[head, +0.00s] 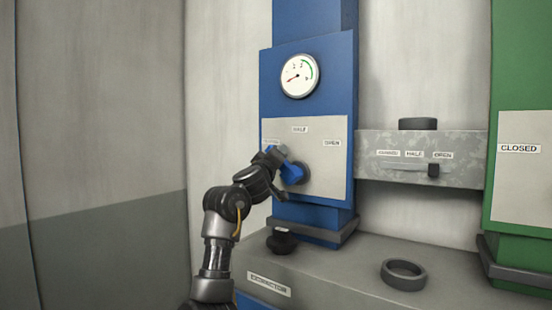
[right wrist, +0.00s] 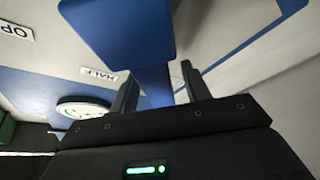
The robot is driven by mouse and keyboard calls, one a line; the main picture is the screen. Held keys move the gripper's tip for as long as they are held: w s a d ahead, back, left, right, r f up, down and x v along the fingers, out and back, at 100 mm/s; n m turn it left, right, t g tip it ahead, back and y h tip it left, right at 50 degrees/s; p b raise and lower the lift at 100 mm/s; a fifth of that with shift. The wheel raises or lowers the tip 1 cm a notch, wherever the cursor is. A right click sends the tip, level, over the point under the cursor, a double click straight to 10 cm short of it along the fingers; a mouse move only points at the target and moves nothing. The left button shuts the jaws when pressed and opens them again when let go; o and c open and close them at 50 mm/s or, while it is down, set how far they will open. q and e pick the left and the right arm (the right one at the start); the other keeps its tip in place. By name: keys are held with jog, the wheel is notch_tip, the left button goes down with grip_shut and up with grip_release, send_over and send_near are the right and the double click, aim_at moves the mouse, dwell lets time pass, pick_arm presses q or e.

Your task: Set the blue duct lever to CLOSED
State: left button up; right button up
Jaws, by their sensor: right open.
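The blue duct lever (head: 290,171) sits on a grey plate on the blue duct and slants up and left from its round dark hub. It points towards the left label (head: 271,142), which my gripper partly covers. The HALF label (head: 300,129) and OPEN label (head: 332,143) are clear of it. My right gripper (head: 278,172) is at the lever, jaws open. In the right wrist view, part of the blue lever (right wrist: 154,86) shows between the two spread fingers (right wrist: 158,82), with its wide blue end (right wrist: 118,30) above. I cannot tell whether the fingers touch it. My left gripper is out of view.
A round gauge (head: 300,76) is above the plate. A grey slider box (head: 420,172) and a green duct (head: 520,80) are at the right. A dark ring (head: 403,275) and a black knob (head: 281,240) are on the grey bench (head: 340,275) below.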

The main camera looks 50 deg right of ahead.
jog(key=b+v, duration=0.4)
jog(key=v, duration=0.6)
jog(key=shift+a+b, duration=0.3)
jog(key=shift+b, duration=0.05)
jog(key=shift+f, duration=0.15)
